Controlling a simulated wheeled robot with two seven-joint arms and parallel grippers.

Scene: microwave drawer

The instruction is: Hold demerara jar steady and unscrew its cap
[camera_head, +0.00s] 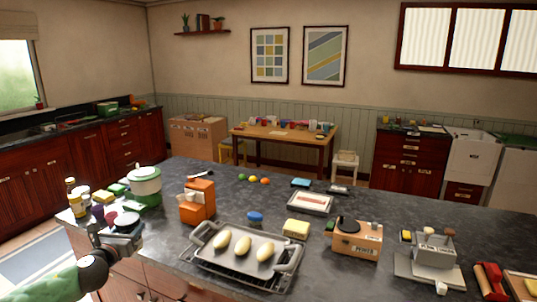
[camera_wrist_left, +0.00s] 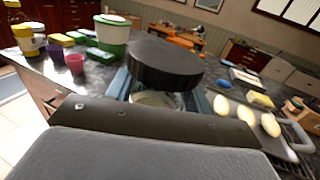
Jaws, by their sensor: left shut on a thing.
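The demerara jar has a wide black cap (camera_wrist_left: 165,64), which fills the middle of the left wrist view. Below the cap a small pale part of the jar body (camera_wrist_left: 157,99) shows; the rest is hidden by the cap and my gripper. In the head view the black cap (camera_head: 127,221) is at the counter's left front edge. My left gripper (camera_head: 121,239) comes in from the lower left and is shut on the jar body, below the cap. The cap sits on top of the jar; whether it is loose cannot be told. My right gripper is not in view.
A white and green canister (camera_head: 145,184), yellow-labelled bottles (camera_head: 76,203) and small cups and boxes crowd the counter behind the jar. An orange box (camera_head: 197,202) and a tray with pale oval things (camera_head: 212,234) are to the right. The dark counter (camera_head: 345,205) has bare patches farther right.

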